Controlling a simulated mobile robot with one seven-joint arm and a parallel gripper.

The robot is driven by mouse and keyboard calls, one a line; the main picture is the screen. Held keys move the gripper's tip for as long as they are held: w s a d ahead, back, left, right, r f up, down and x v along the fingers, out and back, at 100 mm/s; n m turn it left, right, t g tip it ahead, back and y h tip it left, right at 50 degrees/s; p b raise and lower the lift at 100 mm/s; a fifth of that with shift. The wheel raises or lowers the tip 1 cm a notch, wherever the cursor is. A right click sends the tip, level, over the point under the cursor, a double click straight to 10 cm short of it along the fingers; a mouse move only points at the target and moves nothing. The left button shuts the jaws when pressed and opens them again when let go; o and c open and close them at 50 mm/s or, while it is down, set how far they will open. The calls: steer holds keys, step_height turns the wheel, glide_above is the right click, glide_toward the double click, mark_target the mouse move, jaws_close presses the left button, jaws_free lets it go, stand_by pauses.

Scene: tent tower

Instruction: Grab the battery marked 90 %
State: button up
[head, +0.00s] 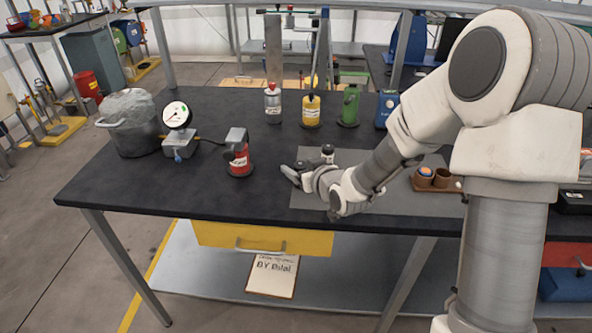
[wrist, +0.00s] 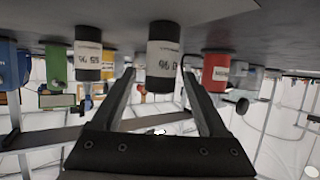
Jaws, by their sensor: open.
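In the wrist view, which is upside down, a battery (wrist: 162,58) with black ends and a white label stands between the fingertips of my gripper (wrist: 158,80). Its label appears to read 90 %. The jaws are open, with a gap on each side of it; I cannot tell how deep it is between them. A second black-and-white battery (wrist: 88,56) stands to the left, outside the jaws; its label is hard to read. In the head view my gripper (head: 291,174) is low over the table, and one battery (head: 328,153) stands just behind my wrist; I cannot tell which.
The dark table (head: 130,190) holds a red canister (head: 239,160), a grey pot (head: 132,125) and a gauge (head: 176,115) to the left. Yellow (head: 311,111) and green (head: 349,107) canisters stand behind. A brown cup holder (head: 425,182) is at right. The front left is clear.

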steer(key=shift+w+a+f, duration=0.1)
steer(key=shift+w, duration=0.1)
jaws_close()
stand_by(0.3)
